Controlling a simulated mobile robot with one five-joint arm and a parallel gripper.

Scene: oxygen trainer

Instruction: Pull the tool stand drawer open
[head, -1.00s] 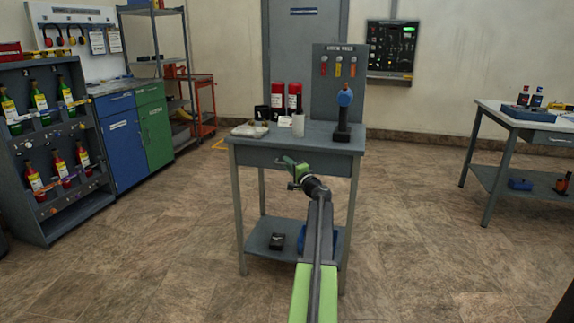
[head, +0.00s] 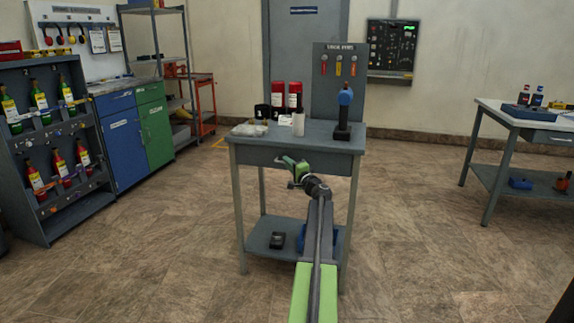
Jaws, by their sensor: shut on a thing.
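The tool stand (head: 240,215) is a grey table with a lower shelf and a back panel, in the middle of the head view. Its drawer (head: 256,158) is the grey front just under the top, and it looks closed or nearly so. My gripper (head: 284,162), with green jaws, is at the middle of the drawer front. It is shut on what appears to be the drawer handle. The jaws and wrist hide the handle.
Red cylinders (head: 287,95), a white cup (head: 298,125) and a blue-topped tool (head: 344,112) stand on top. A black box (head: 277,240) lies on the lower shelf. Another table (head: 530,120) is at right, a bottle rack (head: 50,145) at left. Floor before the stand is clear.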

